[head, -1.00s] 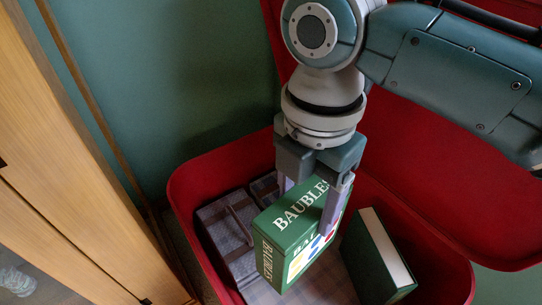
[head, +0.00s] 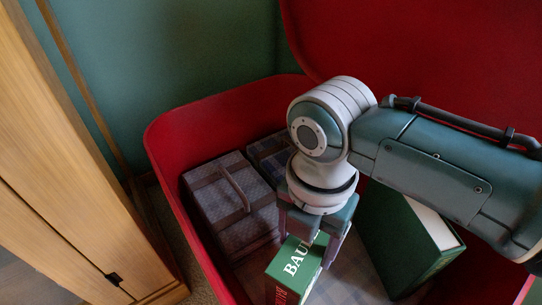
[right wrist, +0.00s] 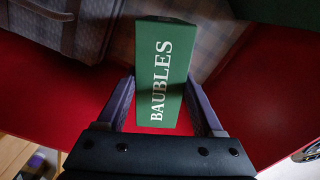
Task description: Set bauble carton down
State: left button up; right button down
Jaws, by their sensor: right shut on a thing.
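The bauble carton (head: 296,266) is a green box with white BAUBLES lettering. It is inside the red open-lidded container, near the bottom of the head view, with its lower part cut off by the frame edge. My right gripper (head: 311,250) is shut on it from above, a finger on either side. In the right wrist view the carton (right wrist: 163,75) sits between the two fingers (right wrist: 160,108). I cannot tell whether its base touches the checked lining (head: 352,272). My left gripper is not in view.
The red container (head: 205,115) has checked cases (head: 225,200) on the left and a large green box with a pale side (head: 400,240) on the right. Its red lid (head: 420,50) stands open behind my arm. A wooden cabinet (head: 60,150) stands at far left.

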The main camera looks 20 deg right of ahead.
notch_tip(320, 180, down, 5)
jog(key=b, duration=0.3)
jog(key=shift+b, duration=0.3)
jog(key=shift+r, duration=0.2)
jog(key=shift+w+f, duration=0.1)
jog(key=shift+f, duration=0.1)
jog(key=shift+c, duration=0.2)
grip_release()
notch_tip(320, 180, up, 11)
jog(key=p, duration=0.9)
jog(key=shift+r, duration=0.7)
jog(key=shift+s+a, duration=0.2)
jog(key=shift+s, duration=0.1)
jog(key=s+a+m+t+y, duration=0.1)
jog(key=s+m+y, duration=0.1)
jog(key=s+m, duration=0.55)
jog(key=s+d+r+m+t+h, duration=0.1)
jog(key=s+d+r+m, duration=0.2)
jog(key=m, duration=0.5)
jog(key=s+d+r+m+t, duration=0.1)
jog(key=s+d+r+m, duration=0.2)
jog(key=m, duration=0.6)
jog(key=d+r, duration=0.1)
jog(key=d, duration=0.1)
jog(key=shift+d+r+t+h, duration=0.2)
jog(key=shift+d+t+h, duration=0.1)
jog(key=shift+d+h, duration=0.1)
